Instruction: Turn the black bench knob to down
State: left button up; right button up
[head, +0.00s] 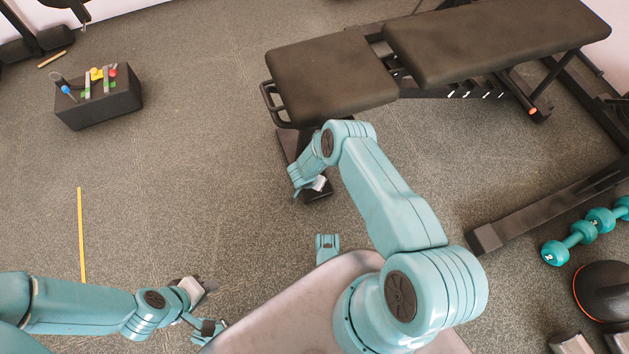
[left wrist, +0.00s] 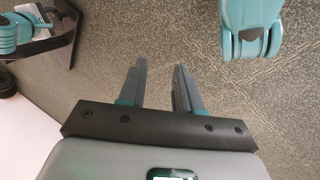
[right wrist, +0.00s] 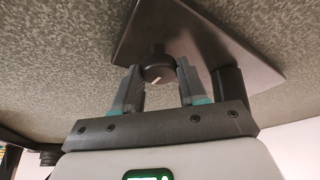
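The black bench knob (right wrist: 158,66) shows in the right wrist view, with a short white mark on its face, slanting up to the right. It is in front of a dark metal plate (right wrist: 190,45). My right gripper (right wrist: 160,80) is open, one finger on each side of the knob; the left finger looks closer, and I cannot tell whether it touches. In the head view my right arm reaches the near end of the black bench (head: 330,80), its fingertips and the knob hidden. My left gripper (left wrist: 158,80) is open and empty above the floor.
A black box (head: 100,100) with coloured parts on top stands on the floor at the upper left. A yellow strip (head: 81,235) lies on the floor. Teal dumbbells (head: 585,235) and a dark ball-shaped thing (head: 605,290) are at the right.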

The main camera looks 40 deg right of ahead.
jog(key=c, duration=0.4)
jog(key=shift+c, duration=0.2)
